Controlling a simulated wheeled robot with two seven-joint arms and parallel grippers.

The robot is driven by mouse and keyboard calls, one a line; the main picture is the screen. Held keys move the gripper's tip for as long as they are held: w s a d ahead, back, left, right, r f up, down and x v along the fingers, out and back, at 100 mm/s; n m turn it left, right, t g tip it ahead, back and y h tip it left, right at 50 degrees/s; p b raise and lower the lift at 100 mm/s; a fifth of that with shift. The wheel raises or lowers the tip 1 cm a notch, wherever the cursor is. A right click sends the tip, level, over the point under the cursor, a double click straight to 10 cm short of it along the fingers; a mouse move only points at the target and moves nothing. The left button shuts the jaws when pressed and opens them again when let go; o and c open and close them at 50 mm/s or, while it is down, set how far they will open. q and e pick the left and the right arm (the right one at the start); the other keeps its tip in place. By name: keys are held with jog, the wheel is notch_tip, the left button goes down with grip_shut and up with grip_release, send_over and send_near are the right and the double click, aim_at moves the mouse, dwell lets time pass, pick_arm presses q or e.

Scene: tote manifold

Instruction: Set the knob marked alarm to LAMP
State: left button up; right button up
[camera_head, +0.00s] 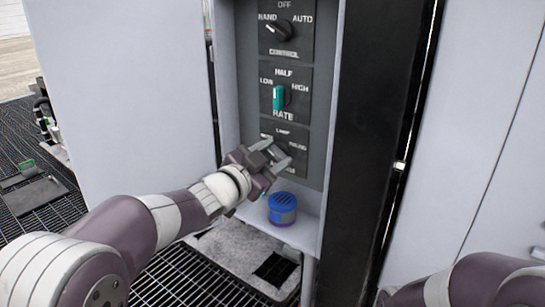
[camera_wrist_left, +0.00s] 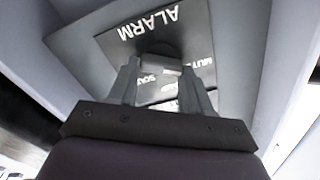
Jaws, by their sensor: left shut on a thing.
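The alarm knob (camera_wrist_left: 161,62) is dark and sits on the lowest of three black plates (camera_head: 300,132) on the grey panel. The plate reads LAMP at the top and SOUND at the right in the head view. The wrist view shows ALARM upside down, with MUTE and part of SOUND. My left gripper (camera_head: 277,153) is at this plate, its fingers (camera_wrist_left: 160,82) on either side of the knob and shut on it. The fingers hide much of the knob, so I cannot tell which label it points to. My right gripper is out of view.
Above are the rate knob (camera_head: 279,97), teal, and the control knob (camera_head: 279,31), black. A blue round can (camera_head: 282,208) stands on the ledge just below my left gripper. Cabinet walls flank the panel on both sides.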

pick_arm(q)
jog(key=shift+f+m+b, duration=0.4)
jog(key=shift+m+b, duration=0.1)
jog(key=shift+b, duration=0.3)
jog(key=m+b, duration=0.4)
jog(key=shift+f, duration=0.2)
jog(key=m+b, duration=0.3)
jog(key=m, duration=0.1)
jog(key=shift+d, duration=0.1)
jog(key=shift+s+r+m+b, duration=0.1)
jog(key=shift+m+b, duration=0.7)
jog(key=shift+m, duration=0.5)
jog(key=shift+r, duration=0.1)
jog(key=o, duration=0.9)
jog(key=shift+o, duration=0.7)
